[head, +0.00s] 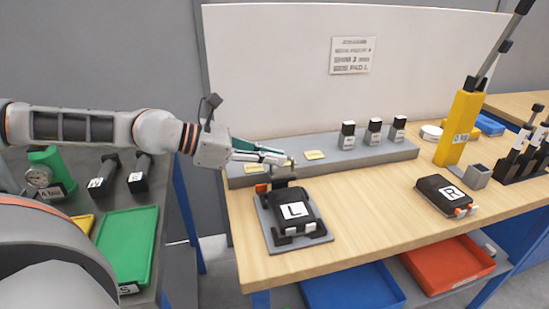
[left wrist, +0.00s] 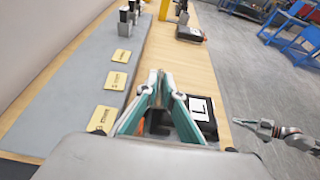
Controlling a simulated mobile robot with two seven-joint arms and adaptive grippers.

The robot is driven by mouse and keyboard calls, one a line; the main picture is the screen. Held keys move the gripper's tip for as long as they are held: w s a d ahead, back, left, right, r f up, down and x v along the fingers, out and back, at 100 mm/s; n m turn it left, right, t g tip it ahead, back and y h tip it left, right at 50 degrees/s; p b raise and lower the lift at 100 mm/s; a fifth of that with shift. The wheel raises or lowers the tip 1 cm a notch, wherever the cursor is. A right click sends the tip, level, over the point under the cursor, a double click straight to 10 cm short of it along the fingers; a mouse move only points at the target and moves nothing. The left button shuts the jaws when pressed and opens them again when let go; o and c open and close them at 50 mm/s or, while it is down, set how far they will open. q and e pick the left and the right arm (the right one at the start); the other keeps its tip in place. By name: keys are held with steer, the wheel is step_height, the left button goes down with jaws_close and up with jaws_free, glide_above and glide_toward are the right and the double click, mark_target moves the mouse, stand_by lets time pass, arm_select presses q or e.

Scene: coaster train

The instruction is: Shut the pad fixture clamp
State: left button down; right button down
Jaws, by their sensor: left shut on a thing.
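The pad fixture (head: 265,222) is a grey plate on the wooden bench, holding a black pad marked L (head: 296,210). The clamp (head: 284,174) is a dark upright piece at the fixture's back edge, with an orange part (head: 262,187) to its left. My left gripper (head: 286,160) is over that back edge, its fingers closed on the top of the clamp. In the left wrist view the fingertips (left wrist: 164,76) converge; they hide most of the clamp. The L pad (left wrist: 203,112) shows beside them. My right gripper (left wrist: 246,124) is off the bench front, too small to judge.
Behind is a grey shelf (head: 385,153) with yellow labels and several black-topped blocks. A pad marked R (head: 447,195) lies to the right, near a yellow post (head: 460,128). Bare bench lies between the pads. A green tray (head: 128,245) is at left.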

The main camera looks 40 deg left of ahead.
arm_select(q)
steer(key=shift+s+d+f+b, duration=0.1)
steer(key=shift+f+b, duration=0.2)
steer(key=shift+f, duration=0.2)
steer(key=shift+m+b, duration=0.3)
steer(key=shift+b, duration=0.05)
steer(key=shift+s+d+y+b, duration=0.1)
steer(key=shift+y+b, duration=0.2)
steer(key=shift+s+d+m+b, duration=0.1)
steer(key=shift+m+b, duration=0.3)
steer(key=shift+b, duration=0.35)
steer(key=shift+d+r+t+b, duration=0.1)
steer(key=shift+t+b, duration=0.2)
steer(key=shift+t, duration=0.1)
arm_select(e)
steer(key=shift+w+a+f, duration=0.4)
steer(key=shift+w+a, duration=0.1)
steer(key=shift+a, duration=0.05)
steer(key=shift+r, duration=0.1)
arm_select(q)
steer(key=shift+s, duration=0.1)
arm_select(e)
steer(key=shift+w+a+r, duration=0.1)
steer(key=shift+w+r, duration=0.05)
steer(key=shift+r, duration=0.05)
steer(key=shift+f, duration=0.1)
